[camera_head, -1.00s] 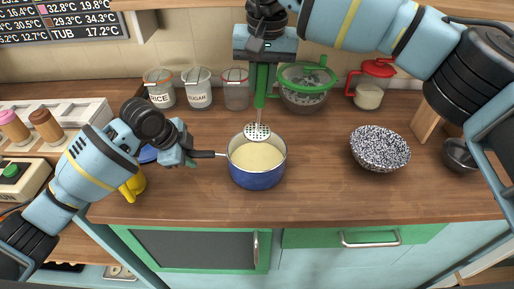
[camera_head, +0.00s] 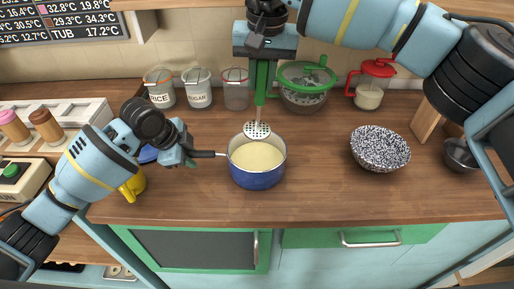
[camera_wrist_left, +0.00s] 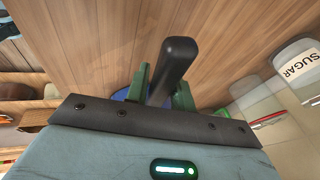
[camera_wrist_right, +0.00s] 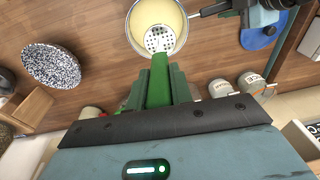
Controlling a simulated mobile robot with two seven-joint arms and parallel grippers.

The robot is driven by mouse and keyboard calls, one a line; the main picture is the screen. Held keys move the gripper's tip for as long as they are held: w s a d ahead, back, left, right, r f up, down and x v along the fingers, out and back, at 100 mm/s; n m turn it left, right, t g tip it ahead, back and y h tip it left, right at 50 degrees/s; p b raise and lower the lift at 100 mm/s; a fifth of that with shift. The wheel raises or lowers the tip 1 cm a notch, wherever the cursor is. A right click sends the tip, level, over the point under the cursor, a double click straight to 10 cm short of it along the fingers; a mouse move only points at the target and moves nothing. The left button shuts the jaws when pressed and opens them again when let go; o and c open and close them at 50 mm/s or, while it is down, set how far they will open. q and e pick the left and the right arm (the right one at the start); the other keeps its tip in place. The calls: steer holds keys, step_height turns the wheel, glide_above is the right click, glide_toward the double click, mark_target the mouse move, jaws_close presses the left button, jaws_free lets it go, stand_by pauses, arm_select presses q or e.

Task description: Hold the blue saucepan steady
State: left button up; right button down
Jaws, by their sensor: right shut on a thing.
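The blue saucepan (camera_head: 258,176) stands upright on the counter with pale yellow contents, and shows in the right wrist view (camera_wrist_right: 134,38). Its dark handle (camera_wrist_left: 178,62) points left in the head view. My left gripper (camera_wrist_left: 165,92) has its fingers on either side of the handle; whether they press on it is unclear. My right gripper (camera_wrist_right: 160,85) is shut on the green handle of a skimmer (camera_wrist_right: 158,40). The skimmer's perforated head hangs over the saucepan, above the contents.
A speckled bowl (camera_head: 380,148) stands to the right. Counter between saucepan and bowl is clear.

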arm_select(q)
steer(key=o, duration=0.5)
steer(key=shift+c, duration=0.2)
steer(key=v, duration=1.2)
steer(key=shift+f, duration=0.1)
